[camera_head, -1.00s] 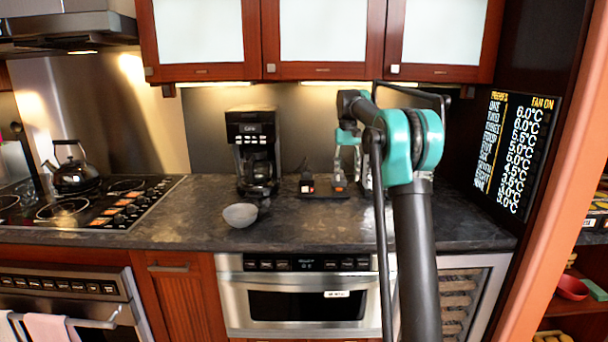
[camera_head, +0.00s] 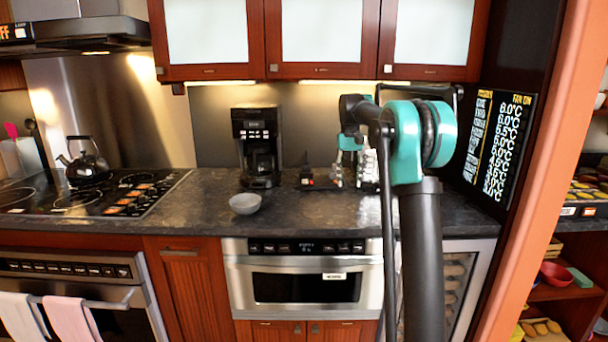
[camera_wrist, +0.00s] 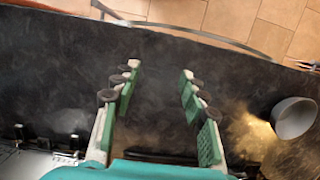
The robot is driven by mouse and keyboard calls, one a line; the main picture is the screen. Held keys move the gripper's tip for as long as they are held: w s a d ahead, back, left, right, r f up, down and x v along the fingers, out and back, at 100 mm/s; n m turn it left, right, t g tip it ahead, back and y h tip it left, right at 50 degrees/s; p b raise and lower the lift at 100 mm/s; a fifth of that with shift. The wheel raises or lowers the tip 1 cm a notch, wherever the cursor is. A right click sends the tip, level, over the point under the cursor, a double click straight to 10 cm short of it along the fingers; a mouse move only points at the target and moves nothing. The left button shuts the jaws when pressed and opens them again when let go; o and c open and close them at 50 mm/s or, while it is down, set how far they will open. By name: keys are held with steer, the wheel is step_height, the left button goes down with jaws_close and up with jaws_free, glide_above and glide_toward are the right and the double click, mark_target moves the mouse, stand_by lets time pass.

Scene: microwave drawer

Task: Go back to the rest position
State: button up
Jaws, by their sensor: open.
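My gripper (camera_head: 353,172) is over the dark countertop in the head view, in front of the back wall, partly behind my own arm. In the wrist view my gripper (camera_wrist: 160,75) shows two green-padded fingers spread wide apart. Only dark counter shows between them, and they hold nothing. A grey bowl (camera_head: 245,203) stands upright on the counter to the left of my gripper. The bowl also shows at the right edge of the wrist view (camera_wrist: 294,118), apart from the fingers.
A coffee maker (camera_head: 258,147) stands at the back of the counter (camera_head: 300,222). A kettle (camera_head: 84,160) sits on the cooktop at left. The microwave drawer (camera_head: 305,285) below the counter is shut. Upper cabinets (camera_head: 322,40) hang above. An orange-red post (camera_head: 545,190) and shelves are at right.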

steer(key=s+d+f+t, duration=0.1)
steer(key=s+f+t, duration=0.1)
steer(key=s+f, duration=0.6)
steer(key=s+d+f+t, duration=0.1)
steer(key=s+f+t, duration=0.1)
steer(key=s+f, duration=0.7)
steer(key=s+d+f+t, duration=0.1)
steer(key=s+f, duration=0.7)
steer(key=s, duration=1.2)
steer(key=shift+d+f+t, duration=0.15)
steer(key=shift+d+t, duration=0.2)
steer(key=shift+t, duration=0.45)
